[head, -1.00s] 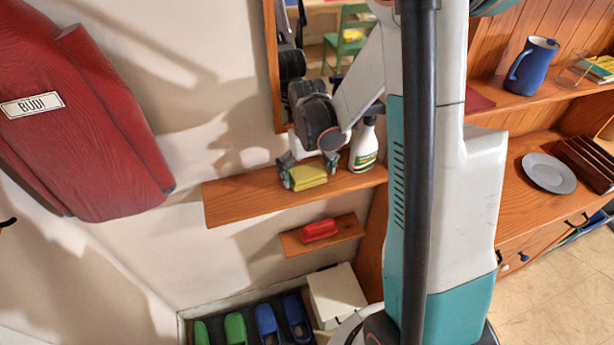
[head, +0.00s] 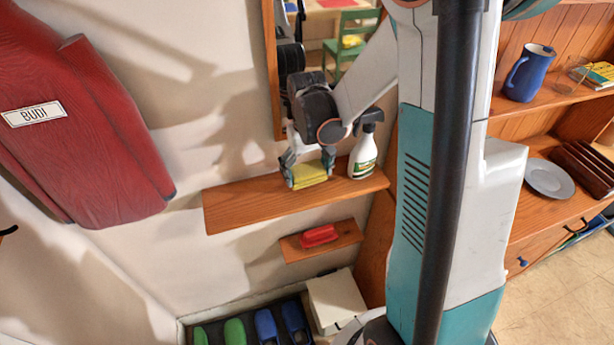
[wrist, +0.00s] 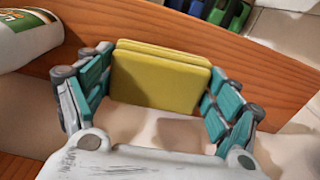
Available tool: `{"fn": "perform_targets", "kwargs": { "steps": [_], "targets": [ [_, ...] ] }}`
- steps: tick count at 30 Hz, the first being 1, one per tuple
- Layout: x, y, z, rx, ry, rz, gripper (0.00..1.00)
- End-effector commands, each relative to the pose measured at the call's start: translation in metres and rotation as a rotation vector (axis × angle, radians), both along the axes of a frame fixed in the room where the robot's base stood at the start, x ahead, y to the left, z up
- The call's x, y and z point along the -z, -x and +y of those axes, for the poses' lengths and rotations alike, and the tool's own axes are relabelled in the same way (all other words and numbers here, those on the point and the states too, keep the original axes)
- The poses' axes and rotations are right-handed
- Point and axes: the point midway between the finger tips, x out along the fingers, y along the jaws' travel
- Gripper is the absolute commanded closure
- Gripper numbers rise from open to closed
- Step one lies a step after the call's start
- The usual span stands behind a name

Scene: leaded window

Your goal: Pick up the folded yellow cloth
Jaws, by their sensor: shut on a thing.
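The folded yellow cloth (head: 309,174) is at the upper wooden shelf (head: 240,207), left of a spray bottle. My gripper (head: 308,172) is around it from above. In the wrist view the cloth (wrist: 160,80) shows as a stack of flat layers between the two teal-padded fingers. The gripper (wrist: 160,95) is shut on it, one finger at each side edge. The cloth's underside is hidden, so I cannot tell whether it touches the shelf.
A white spray bottle (head: 363,150) stands close to the right of my gripper. A mirror (head: 275,70) hangs behind my wrist. A red brush-like object (head: 319,236) lies on the small lower shelf (head: 345,238). The left part of the upper shelf is clear.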

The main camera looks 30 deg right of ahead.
Motion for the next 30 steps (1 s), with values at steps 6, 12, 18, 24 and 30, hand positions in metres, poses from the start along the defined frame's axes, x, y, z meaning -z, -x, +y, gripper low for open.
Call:
{"fn": "perform_targets", "kwargs": {
  "steps": [6,12,18,24,30],
  "targets": [
    [-0.068,0.001,0.000,0.000,0.000,0.000,0.39],
    [-0.118,0.000,0.000,0.000,0.000,0.000,0.39],
    [-0.150,0.000,0.000,0.000,0.000,0.000,0.39],
    [-0.163,0.000,0.000,0.000,0.000,0.000,0.39],
    [-0.164,0.000,0.000,0.000,0.000,0.000,0.39]
  ]
}}
